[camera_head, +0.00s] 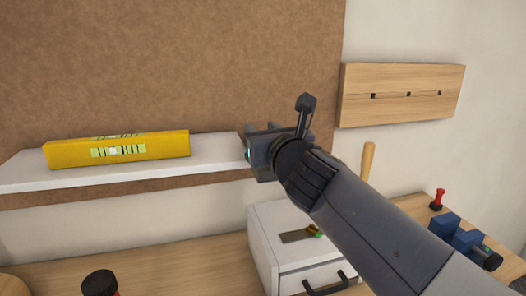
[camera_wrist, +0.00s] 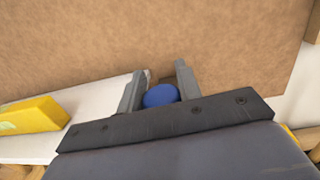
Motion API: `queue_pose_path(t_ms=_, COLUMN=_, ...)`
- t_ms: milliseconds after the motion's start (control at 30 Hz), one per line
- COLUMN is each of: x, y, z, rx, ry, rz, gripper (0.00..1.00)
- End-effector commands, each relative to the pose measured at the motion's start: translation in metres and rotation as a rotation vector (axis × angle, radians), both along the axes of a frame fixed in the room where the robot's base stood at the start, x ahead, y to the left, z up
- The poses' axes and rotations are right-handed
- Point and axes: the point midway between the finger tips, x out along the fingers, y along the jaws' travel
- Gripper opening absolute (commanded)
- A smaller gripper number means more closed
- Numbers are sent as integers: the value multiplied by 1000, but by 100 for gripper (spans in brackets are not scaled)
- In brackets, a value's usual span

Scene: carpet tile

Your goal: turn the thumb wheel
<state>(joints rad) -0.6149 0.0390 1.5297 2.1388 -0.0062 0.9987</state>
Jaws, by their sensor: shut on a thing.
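A blue rounded piece (camera_wrist: 160,96), which looks like the thumb wheel, sits between the two grey fingers of my gripper (camera_wrist: 158,76) in the wrist view. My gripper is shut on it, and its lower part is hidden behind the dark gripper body. In the head view my gripper (camera_head: 262,151) is at the right end of the white shelf, in front of the brown board. The wheel is hidden there by my gripper and arm.
A yellow spirit level (camera_head: 118,149) lies on the white shelf (camera_head: 205,150) to the left. Below is a white drawer box (camera_head: 272,245) with a scraper (camera_head: 299,236) on top. A blue vise (camera_head: 455,233) stands at right. A wooden peg rail (camera_head: 400,94) is on the wall.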

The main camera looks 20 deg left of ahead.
Motion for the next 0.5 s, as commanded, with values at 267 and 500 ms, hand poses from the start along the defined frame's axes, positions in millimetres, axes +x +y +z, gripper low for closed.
queue_pose_path(t_ms=267, x=0, y=-1, z=-6, rx=1, ry=0, rz=-142, gripper=10)
queue_pose_path(t_ms=500, x=2, y=-3, z=-4, rx=1, ry=4, rz=-244, gripper=10)
